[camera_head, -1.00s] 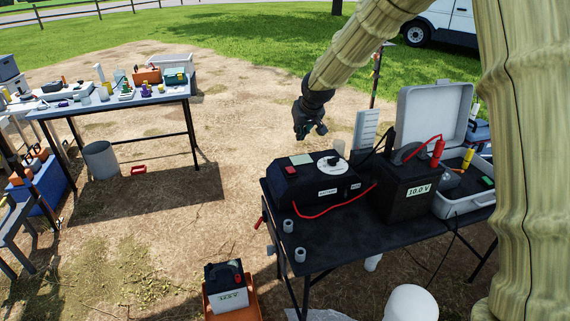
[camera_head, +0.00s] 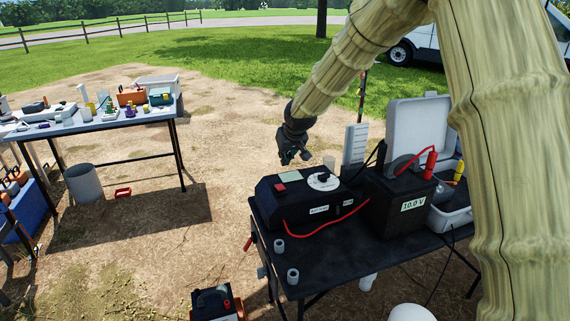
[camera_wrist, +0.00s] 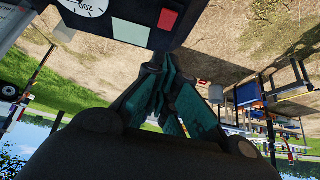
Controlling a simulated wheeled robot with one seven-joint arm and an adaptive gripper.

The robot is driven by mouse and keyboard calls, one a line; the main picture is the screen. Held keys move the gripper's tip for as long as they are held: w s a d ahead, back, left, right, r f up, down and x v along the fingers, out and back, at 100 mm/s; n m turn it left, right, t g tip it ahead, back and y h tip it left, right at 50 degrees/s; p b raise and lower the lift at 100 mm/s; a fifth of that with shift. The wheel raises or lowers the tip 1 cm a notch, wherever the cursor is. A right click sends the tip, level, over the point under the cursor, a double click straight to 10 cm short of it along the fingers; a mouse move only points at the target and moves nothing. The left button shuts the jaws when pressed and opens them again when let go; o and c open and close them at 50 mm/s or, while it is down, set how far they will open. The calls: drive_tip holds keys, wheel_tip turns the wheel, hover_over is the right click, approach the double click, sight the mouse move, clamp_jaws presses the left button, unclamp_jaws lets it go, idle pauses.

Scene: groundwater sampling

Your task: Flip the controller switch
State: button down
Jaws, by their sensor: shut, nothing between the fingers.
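The controller is a black box (camera_head: 300,214) at the left end of the dark table. Its top carries a red switch (camera_head: 281,187), a pale green display (camera_head: 289,176) and a round white dial (camera_head: 323,181). In the wrist view the closed teal fingers (camera_wrist: 158,70) hold nothing. There the red switch (camera_wrist: 168,18) is just beyond the fingertips, beside the display (camera_wrist: 130,32), with the dial (camera_wrist: 88,5) at the top left.
A black battery box reading 10.0 V (camera_head: 398,210) stands right of the controller, linked by a red cable (camera_head: 318,232). An open grey case (camera_head: 418,123) is behind it. Small grey cylinders (camera_head: 279,245) sit on the table's front left. Another equipment table (camera_head: 75,124) stands far left.

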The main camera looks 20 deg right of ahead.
drive_tip(key=p, duration=0.1)
hover_over(281, 187)
drive_tip(key=f, duration=0.7)
drive_tip(key=shift+w, duration=0.25)
wheel_tip(281, 187, down, 2)
drive_tip(key=shift+s+f+p, duration=0.1)
drive_tip(key=shift+f+p, duration=0.05)
drive_tip(key=shift+p, duration=0.25)
drive_tip(key=shift+s+f, duration=0.2)
drive_tip(key=shift+f, duration=0.8)
